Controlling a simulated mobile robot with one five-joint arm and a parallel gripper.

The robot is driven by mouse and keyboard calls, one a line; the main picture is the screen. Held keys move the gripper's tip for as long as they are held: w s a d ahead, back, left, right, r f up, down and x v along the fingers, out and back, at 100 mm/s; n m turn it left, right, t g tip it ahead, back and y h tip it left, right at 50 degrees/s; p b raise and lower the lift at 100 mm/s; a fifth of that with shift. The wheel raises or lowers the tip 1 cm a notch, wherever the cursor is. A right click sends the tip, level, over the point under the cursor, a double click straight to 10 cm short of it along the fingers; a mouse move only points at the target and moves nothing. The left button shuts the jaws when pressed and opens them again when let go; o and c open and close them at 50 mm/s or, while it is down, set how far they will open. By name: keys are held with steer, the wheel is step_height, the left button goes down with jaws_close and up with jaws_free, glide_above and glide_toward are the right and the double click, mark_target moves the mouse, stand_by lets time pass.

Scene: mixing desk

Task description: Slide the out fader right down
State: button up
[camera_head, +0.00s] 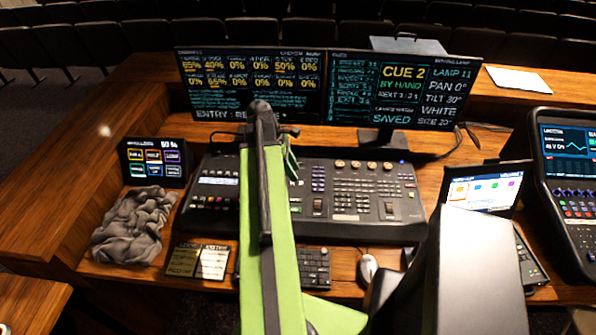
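The mixing desk (345,230) is a wide dark console with rows of small buttons, several tan knobs and some faders. One dark fader (318,204) shows near the middle and another fader (389,208) at the lower right. Their labels are too small to read, so I cannot tell which is the out fader. My green arm rises in front of the desk and hides its left-centre part. A small green and dark part of my arm's end (291,158) shows just right of the upper arm, over the desk's back edge. My gripper's fingers are mostly hidden, and their opening cannot be seen.
Two monitors (325,88) stand behind the desk. A keyboard (315,268) and a mouse (368,268) are in front. A laptop (484,190) and another console (568,195) stand right.

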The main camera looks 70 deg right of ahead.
steer(key=p+v, duration=0.9)
steer(key=v, duration=0.3)
steer(key=w+a+f+n+t+h+b, duration=0.1)
steer(key=w+a+f+n+b, duration=0.2)
steer(key=w+a, duration=0.95)
steer(key=w+a+f+n+t+b, duration=0.1)
steer(key=w+a+f+n+b, duration=0.15)
steer(key=w+a, duration=0.95)
steer(key=w+a+f+m, duration=0.1)
steer(key=w+a+m, duration=0.1)
steer(key=a, duration=0.7)
steer(key=w+a+f+m+t+y+b, duration=0.1)
steer(key=w+a+m, duration=0.1)
steer(key=a, duration=0.8)
steer(key=w+a+f+m+t+y+b, duration=0.1)
steer(key=a+m, duration=0.3)
steer(key=a, duration=0.6)
steer(key=shift+w+f, duration=0.6)
steer(key=shift+w, duration=0.1)
